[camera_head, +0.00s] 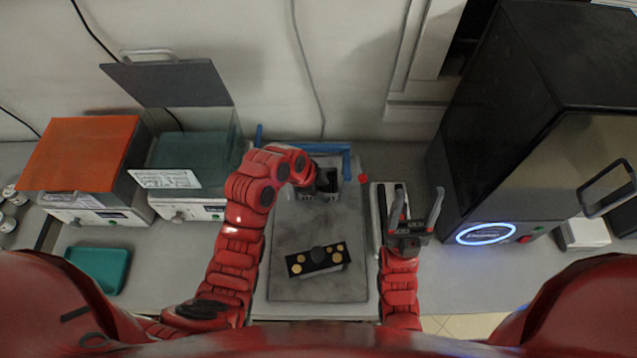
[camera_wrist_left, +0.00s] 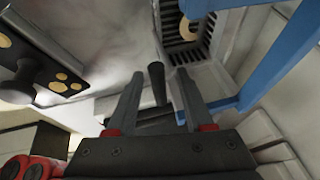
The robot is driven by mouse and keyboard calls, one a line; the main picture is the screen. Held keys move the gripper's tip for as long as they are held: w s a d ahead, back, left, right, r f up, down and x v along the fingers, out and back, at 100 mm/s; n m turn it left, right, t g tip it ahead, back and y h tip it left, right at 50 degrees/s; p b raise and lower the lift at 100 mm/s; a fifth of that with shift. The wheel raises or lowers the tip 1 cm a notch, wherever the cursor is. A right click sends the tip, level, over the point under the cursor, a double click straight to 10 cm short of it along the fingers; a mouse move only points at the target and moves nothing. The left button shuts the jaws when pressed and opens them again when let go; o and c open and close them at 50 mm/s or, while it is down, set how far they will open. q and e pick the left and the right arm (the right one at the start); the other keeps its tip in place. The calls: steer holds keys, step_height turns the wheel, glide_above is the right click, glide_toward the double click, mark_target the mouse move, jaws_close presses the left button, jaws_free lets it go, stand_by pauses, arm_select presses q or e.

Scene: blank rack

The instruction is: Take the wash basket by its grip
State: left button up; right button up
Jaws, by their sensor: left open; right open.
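The wash basket (camera_wrist_left: 186,38) is a dark slotted box seen in the left wrist view, with a tan round piece at its top. A dark upright rod that looks like its grip (camera_wrist_left: 157,84) stands between the fingers of my left gripper (camera_wrist_left: 159,78). The fingers are open on either side of it; I cannot tell if they touch it. In the head view my left gripper (camera_head: 327,182) hides most of the basket. My right gripper (camera_head: 416,200) is open and empty, right of the grey board.
A black rack with gold discs (camera_head: 318,260) lies on the grey board (camera_head: 310,285). A blue frame (camera_head: 346,163) stands close behind the left gripper. A black machine with a lit blue ring (camera_head: 486,233) is at right, two lidded units (camera_head: 190,205) and a green tray (camera_head: 98,268) at left.

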arm_select(q)
steer(key=shift+x, duration=0.85)
jaws_close()
stand_by(0.8)
